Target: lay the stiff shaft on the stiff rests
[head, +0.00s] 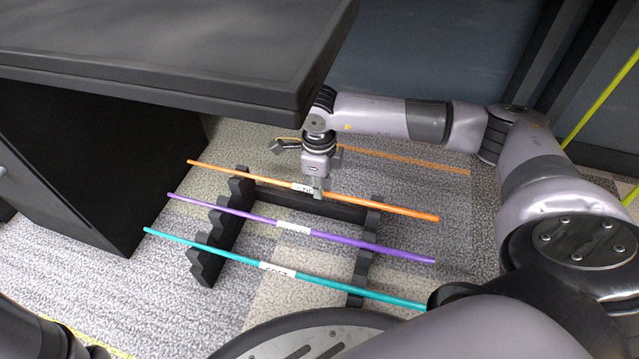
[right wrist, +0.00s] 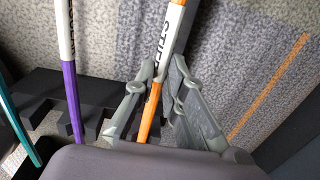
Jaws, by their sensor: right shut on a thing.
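The stiff shaft (head: 400,211) is orange with a white label reading STIFF. My right gripper (head: 317,187) is shut on it at the label, and the right wrist view shows the shaft (right wrist: 150,115) between the two fingers (right wrist: 158,88). The shaft lies across the far end of a dark notched rack (head: 204,268), over both side pieces, close to the stiff rests at the far end. I cannot tell whether it touches them. A purple shaft (head: 390,250) and a teal shaft (head: 340,286) lie across the nearer notches. My left gripper is out of view.
A dark tabletop (head: 170,50) overhangs at the upper left, close to my right wrist. A black cabinet (head: 95,160) stands under it. An orange stripe (head: 420,164) runs along the carpet behind the rack. Carpet right of the rack is clear.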

